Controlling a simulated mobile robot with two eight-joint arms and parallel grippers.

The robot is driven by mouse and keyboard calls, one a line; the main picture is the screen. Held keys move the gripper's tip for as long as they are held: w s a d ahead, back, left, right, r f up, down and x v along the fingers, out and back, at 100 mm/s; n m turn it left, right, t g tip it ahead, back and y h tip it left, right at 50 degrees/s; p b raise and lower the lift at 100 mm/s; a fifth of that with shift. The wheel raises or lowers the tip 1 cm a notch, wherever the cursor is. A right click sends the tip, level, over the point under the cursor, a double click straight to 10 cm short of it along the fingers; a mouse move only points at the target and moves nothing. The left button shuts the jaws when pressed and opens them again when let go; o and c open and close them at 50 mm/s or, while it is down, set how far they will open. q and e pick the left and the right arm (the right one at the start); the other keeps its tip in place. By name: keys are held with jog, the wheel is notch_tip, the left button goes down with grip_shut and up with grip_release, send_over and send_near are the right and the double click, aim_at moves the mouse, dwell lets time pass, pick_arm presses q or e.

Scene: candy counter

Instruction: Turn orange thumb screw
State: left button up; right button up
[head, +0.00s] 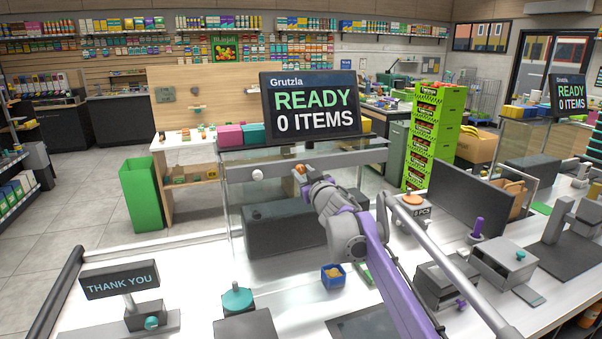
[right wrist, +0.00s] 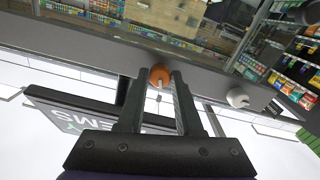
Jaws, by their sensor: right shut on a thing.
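The orange thumb screw (head: 299,169) sits on the metal rail (head: 340,160) of the glass-fronted case, below the display sign. In the right wrist view the orange screw (right wrist: 159,75) is round and lies between the fingertips. My right gripper (head: 304,176) reaches up to it from below, and in the right wrist view its black fingers (right wrist: 160,84) are shut on the screw's sides. In the head view the gripper's wrist partly hides the fingers. My left gripper is in neither view.
A white knob (head: 257,175) sits on the same rail to the left; it also shows in the right wrist view (right wrist: 237,98). The display sign (head: 313,105) reads "READY 0 ITEMS" just above my right gripper. A small blue box (head: 333,278) stands on the counter below my right arm.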

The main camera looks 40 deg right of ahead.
jog(key=shift+m, duration=1.2)
jog(key=m, duration=0.3)
jog(key=shift+b, duration=0.3)
jog(key=o, duration=0.7)
jog(key=shift+v, duration=2.6)
